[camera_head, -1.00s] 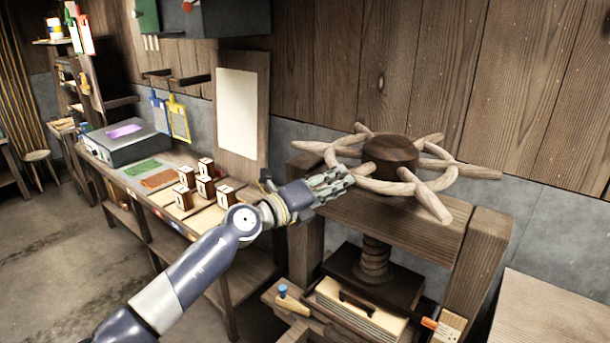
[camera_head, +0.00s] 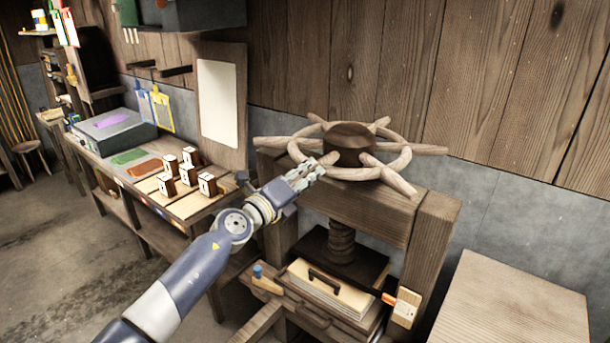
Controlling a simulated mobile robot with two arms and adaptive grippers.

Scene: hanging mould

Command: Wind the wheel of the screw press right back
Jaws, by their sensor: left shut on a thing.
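The wooden wheel (camera_head: 398,160) of the screw press lies flat on top of the press frame (camera_head: 372,208). It has a dark round hub (camera_head: 349,136) and several pale handles sticking out past its rim. The thick wooden screw (camera_head: 341,242) runs down below the beam to a dark pressing plate (camera_head: 352,268). My left gripper (camera_head: 312,172) is at the near left side of the wheel, shut on a part of the wheel there; its fingers partly hide the part held. My right gripper is not in view.
A pale board with a dark handle (camera_head: 330,288) lies under the press. A workbench with several small wooden blocks (camera_head: 188,172) and a grey box (camera_head: 115,136) stands to the left. A bare wooden top (camera_head: 510,305) stands at the lower right.

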